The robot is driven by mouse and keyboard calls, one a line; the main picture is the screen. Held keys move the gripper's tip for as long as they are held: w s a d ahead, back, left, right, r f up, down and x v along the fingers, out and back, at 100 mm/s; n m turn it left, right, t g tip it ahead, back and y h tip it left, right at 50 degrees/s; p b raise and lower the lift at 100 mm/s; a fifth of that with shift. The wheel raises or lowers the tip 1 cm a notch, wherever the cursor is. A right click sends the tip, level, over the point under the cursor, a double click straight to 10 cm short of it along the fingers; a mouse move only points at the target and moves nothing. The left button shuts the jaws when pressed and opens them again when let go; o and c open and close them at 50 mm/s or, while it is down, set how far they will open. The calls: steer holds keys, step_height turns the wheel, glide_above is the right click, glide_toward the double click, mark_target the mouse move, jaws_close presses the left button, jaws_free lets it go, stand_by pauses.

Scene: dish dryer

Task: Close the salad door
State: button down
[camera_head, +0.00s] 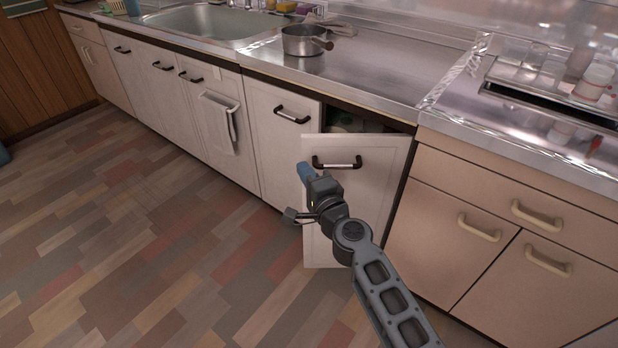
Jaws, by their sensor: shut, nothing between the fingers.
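A white cabinet door (370,190) with a dark-ended bar handle (337,163) stands partly open under the counter. Its hinge side looks to be on the right, and its free left edge is swung out into the room. A dark gap above it shows part of the cabinet inside (345,122), with something greenish and pale in it. My gripper (303,172) is shut and empty. It is at the free left edge of the door, just left of and slightly below the handle. I cannot tell whether it touches the door. My arm covers the lower middle of the door.
A closed white cabinet door (283,150) is directly left of the opening. Beige drawers (490,228) are on the right. A metal pot (303,40) stands on the steel counter (390,70) above. The wood-patterned floor (150,230) at left is clear.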

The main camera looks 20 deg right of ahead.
steer(key=w+d+m+h+b, duration=0.3)
steer(key=w+h+b, duration=0.1)
steer(key=w, duration=0.5)
steer(key=w+d+m+g+h+b, duration=0.1)
steer(key=w+d+m+h+b, duration=0.2)
steer(key=w+h, duration=0.3)
steer(key=shift+w+d+m+g+b, duration=0.2)
steer(key=shift+w+m+g+b, duration=0.15)
steer(key=shift+w+b, duration=0.75)
steer(key=shift+w, duration=0.25)
steer(key=shift+p, duration=0.35)
